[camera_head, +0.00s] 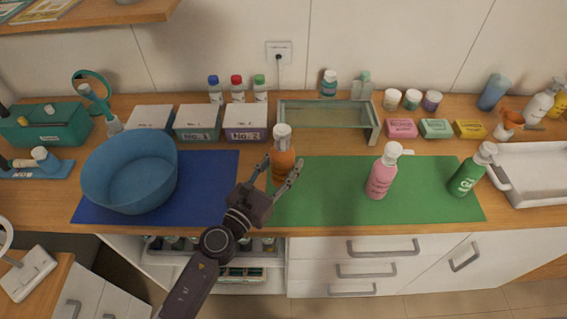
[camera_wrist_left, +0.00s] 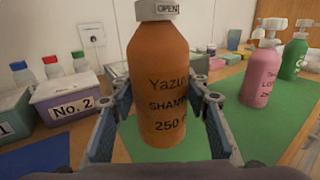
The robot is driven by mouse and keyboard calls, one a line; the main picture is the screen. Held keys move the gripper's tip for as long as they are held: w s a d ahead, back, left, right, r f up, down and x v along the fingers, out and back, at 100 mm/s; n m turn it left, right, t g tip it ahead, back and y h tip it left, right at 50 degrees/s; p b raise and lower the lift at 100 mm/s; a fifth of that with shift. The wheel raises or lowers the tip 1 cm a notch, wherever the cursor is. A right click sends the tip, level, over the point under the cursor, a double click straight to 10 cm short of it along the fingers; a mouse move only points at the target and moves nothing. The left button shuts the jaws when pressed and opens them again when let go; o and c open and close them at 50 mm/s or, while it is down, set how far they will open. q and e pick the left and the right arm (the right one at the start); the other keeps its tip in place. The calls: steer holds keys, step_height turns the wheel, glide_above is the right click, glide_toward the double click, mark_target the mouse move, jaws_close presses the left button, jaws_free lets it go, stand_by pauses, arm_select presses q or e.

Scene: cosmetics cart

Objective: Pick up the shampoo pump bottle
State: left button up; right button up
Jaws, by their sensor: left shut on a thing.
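The shampoo pump bottle (camera_head: 283,152) is orange with a white top, and stands upright at the left end of the green mat (camera_head: 330,205). In the left wrist view the bottle (camera_wrist_left: 160,75) fills the middle, its label reading "SHAMP" and "250". My left gripper (camera_head: 280,172) is shut on the bottle's body, one finger on each side; the fingers also show in the left wrist view (camera_wrist_left: 160,100). The bottle's base is partly hidden in the head view, and I cannot tell if it touches the mat. My right gripper is not in view.
A pink pump bottle (camera_head: 382,172) and a green pump bottle (camera_head: 471,170) stand on the green mat to the right. A blue bowl (camera_head: 130,180) sits on the blue mat (camera_head: 215,195) at left. A glass-topped rack (camera_head: 325,112) stands behind the orange bottle.

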mark_target(284, 127)
arm_select(q)
step_height(284, 127, up, 9)
steer(key=p, duration=0.6)
steer(key=shift+r, duration=0.2)
steer(key=shift+d+r, duration=0.15)
steer(key=shift+r, duration=0.15)
steer(key=shift+r+b, duration=0.35)
steer(key=shift+r, duration=1.45)
steer(key=shift+r+p, duration=0.35)
steer(key=shift+r, duration=0.25)
